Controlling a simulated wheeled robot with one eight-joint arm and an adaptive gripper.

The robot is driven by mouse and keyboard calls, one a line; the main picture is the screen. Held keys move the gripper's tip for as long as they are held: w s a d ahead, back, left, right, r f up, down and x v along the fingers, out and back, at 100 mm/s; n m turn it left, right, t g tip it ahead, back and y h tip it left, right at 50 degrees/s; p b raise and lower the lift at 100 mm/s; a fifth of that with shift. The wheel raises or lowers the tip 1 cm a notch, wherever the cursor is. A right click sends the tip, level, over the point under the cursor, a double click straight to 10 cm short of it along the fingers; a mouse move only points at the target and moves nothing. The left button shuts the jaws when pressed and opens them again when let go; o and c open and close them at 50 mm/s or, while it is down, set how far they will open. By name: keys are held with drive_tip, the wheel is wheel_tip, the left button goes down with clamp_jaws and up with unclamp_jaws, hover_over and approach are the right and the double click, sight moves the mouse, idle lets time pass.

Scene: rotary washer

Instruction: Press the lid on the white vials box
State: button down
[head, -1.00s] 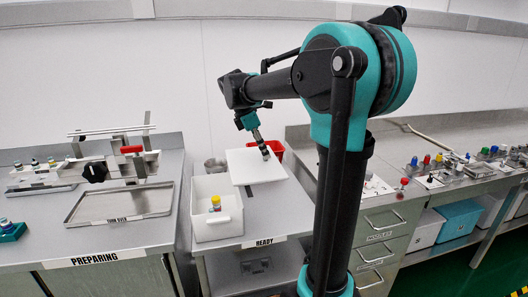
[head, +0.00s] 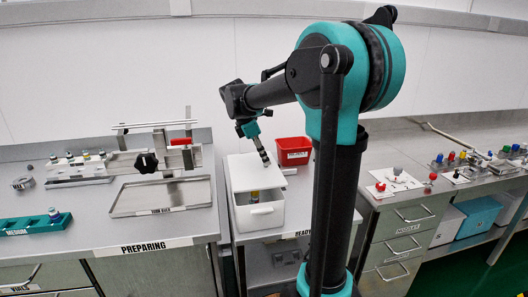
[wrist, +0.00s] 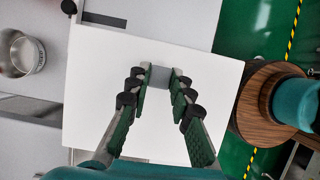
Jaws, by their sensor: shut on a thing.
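The white vials box (head: 258,218) stands on the bench marked READY in the head view. Its front part is uncovered and a vial (head: 254,196) shows inside. The lid (head: 243,172), a flat white plate, is over the back part of the box; whether it touches the rim I cannot tell. My gripper (head: 267,163) is above the lid. In the wrist view my gripper (wrist: 159,78) is shut on the lid's grey handle (wrist: 160,75), and the white lid (wrist: 95,100) fills the middle, hiding the box beneath.
A red bin (head: 293,151) stands behind and right of the box. A metal bowl (wrist: 20,54) shows at the left of the wrist view. To the left are a metal tray (head: 161,196) and the PREPARING bench (head: 100,225). My arm hides part of the right side.

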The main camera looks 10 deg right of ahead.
sight(263, 167)
drive_tip(key=shift+f, duration=2.05)
drive_tip(key=shift+f, duration=0.5)
idle(0.4)
drive_tip(key=c, duration=1.3)
unclamp_jaws()
drive_tip(key=shift+r, duration=0.1)
drive_tip(key=v, duration=1.1)
drive_tip(key=shift+a+r, duration=0.2)
drive_tip(key=shift+r, duration=0.15)
drive_tip(key=shift+s, duration=0.1)
